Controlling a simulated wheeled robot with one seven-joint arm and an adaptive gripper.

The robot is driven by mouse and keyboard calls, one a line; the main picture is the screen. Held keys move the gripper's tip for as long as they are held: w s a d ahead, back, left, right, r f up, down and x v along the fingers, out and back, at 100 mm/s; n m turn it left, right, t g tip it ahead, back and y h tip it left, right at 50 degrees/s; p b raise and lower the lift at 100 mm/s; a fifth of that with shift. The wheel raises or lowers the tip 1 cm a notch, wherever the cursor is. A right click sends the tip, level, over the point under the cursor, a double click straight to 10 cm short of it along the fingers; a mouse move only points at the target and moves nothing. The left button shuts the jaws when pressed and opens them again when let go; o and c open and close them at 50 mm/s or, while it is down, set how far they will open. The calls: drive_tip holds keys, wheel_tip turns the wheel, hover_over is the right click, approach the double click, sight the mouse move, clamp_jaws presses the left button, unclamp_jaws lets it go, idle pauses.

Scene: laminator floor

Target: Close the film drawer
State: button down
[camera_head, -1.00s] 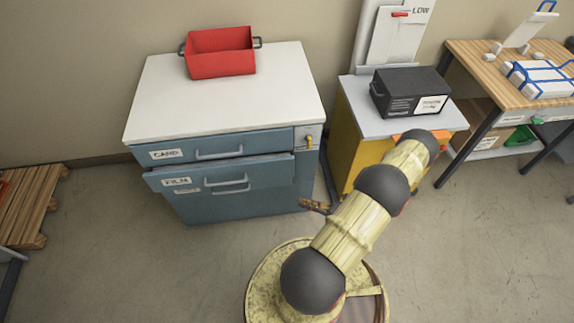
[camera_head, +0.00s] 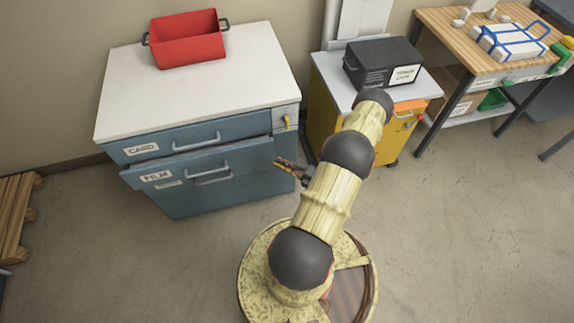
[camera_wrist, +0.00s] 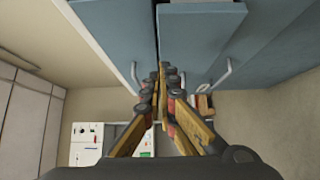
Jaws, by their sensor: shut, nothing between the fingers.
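The film drawer (camera_head: 204,168) is the blue drawer labelled FILM, under the CARD drawer (camera_head: 185,138) in the white-topped cabinet (camera_head: 200,85). Its front stands out past the CARD drawer front, so it is partly open. The CARD drawer looks flush. My gripper (camera_head: 278,161) is just right of the film drawer front's right end; I cannot tell whether it touches. In the wrist view my gripper (camera_wrist: 163,70) is shut and empty, its fingertips close to blue fronts with handles. Which front is which is unclear there.
A red bin (camera_head: 187,45) sits on the cabinet top. A yellow cart (camera_head: 323,118) with a black box (camera_head: 384,63) stands right of the cabinet. A wooden table (camera_head: 465,40) is farther right, a pallet (camera_head: 15,215) at left. The floor before the cabinet is clear.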

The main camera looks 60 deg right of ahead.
sight(266, 140)
drive_tip(key=w+d, duration=0.1)
drive_tip(key=w, duration=0.1)
drive_tip(key=w+d+b, duration=0.1)
drive_tip(key=w, duration=0.2)
drive_tip(key=w+d, duration=0.1)
drive_tip(key=w, duration=0.1)
drive_tip(key=shift+w+d+b, duration=0.2)
drive_tip(key=shift+w+b, duration=0.05)
drive_tip(key=shift+b, duration=0.15)
drive_tip(key=w+d+b, duration=0.1)
drive_tip(key=w+d, duration=0.2)
drive_tip(key=shift+d, duration=0.3)
drive_tip(key=shift+d+r, duration=0.1)
drive_tip(key=shift+d, duration=0.1)
